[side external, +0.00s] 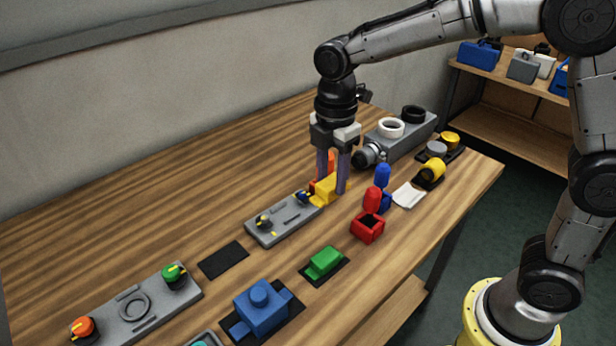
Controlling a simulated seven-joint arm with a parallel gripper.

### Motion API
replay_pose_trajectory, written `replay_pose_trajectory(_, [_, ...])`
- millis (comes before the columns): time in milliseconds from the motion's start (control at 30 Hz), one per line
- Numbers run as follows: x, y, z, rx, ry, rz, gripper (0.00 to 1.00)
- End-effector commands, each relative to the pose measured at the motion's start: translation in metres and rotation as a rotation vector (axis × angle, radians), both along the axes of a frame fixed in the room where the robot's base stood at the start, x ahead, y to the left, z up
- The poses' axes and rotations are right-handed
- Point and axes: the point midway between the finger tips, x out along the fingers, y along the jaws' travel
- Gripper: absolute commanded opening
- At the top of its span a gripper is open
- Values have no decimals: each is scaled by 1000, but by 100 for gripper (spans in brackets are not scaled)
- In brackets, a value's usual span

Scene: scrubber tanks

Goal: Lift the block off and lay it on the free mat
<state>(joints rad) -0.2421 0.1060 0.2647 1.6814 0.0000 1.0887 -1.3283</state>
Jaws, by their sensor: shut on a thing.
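My gripper (332,188) points straight down near the middle of the work table. Its two purple-grey fingers are shut on a yellow block (325,189). The fingers partly cover the block, and I cannot tell whether it rests on something or hangs just above it. A small orange-red part (331,161) shows behind the fingers, mostly hidden. A bare black mat (223,260) lies flat to the lower left of the gripper, with nothing on it.
A grey panel with small knobs (286,220) lies between gripper and bare mat. A green block (324,262) and a blue block (262,308) sit on dark mats in front. A red open box (368,228) stands right. A grey knob panel (135,306) lies left.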

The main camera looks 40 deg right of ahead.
Motion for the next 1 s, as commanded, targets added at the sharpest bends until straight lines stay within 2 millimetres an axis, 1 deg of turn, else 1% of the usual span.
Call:
replay_pose_trajectory(33, [-7,-2,3,1,-2,0,0])
replay_pose_trajectory(100, [-13,-3,7,0,-2,0,0])
replay_pose_trajectory(300, [-23,-6,11,0,0,0,0])
replay_pose_trajectory(1000, [-23,-6,21,0,-1,0,0])
